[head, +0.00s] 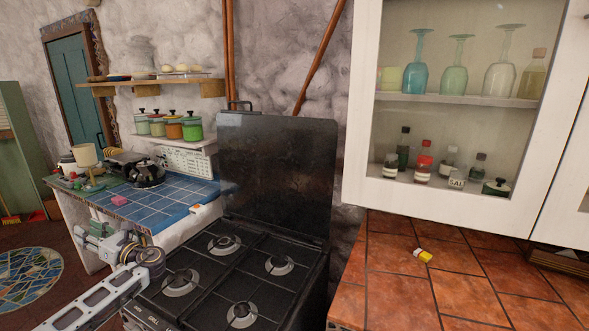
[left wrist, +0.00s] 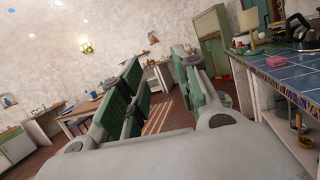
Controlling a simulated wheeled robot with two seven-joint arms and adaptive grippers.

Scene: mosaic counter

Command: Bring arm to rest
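My left gripper (head: 88,236) is in front of the blue tiled counter (head: 172,206), and my arm reaches in from the lower left past the stove. In the left wrist view the gripper (left wrist: 160,88) has its two green-padded fingers apart, with only the distant room between them. It holds nothing. My right arm and right gripper are in neither view.
The black stove (head: 240,312) with its raised lid (head: 277,170) stands beside my left arm. A pink sponge (head: 119,200) and a kettle (head: 147,173) are on the blue counter. A yellow-and-white item (head: 423,256) lies on the terracotta counter (head: 390,290), below a glass-fronted cabinet (head: 362,130).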

